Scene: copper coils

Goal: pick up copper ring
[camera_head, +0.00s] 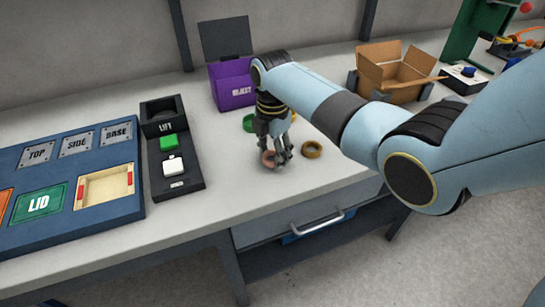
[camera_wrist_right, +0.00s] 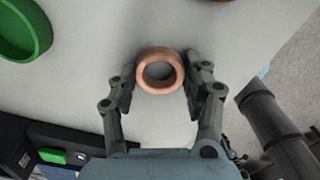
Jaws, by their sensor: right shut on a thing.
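The copper ring (camera_head: 266,159) lies on the grey worktop near its front edge, partly hidden by my right gripper (camera_head: 278,158) in the head view. In the right wrist view the ring (camera_wrist_right: 160,89) shows whole, between the two fingers of the right gripper (camera_wrist_right: 161,72). The fingers are shut on the ring from its left and right sides. The ring looks flat, and I see no clear gap under it. My left gripper is not in view.
A green ring (camera_head: 247,123) lies behind the gripper and a brassy ring (camera_head: 312,155) to its right. Behind stand a purple box (camera_head: 233,92) and an open cardboard box (camera_head: 402,92). A black switch unit (camera_head: 184,183) and blue panel (camera_head: 105,216) are on the left.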

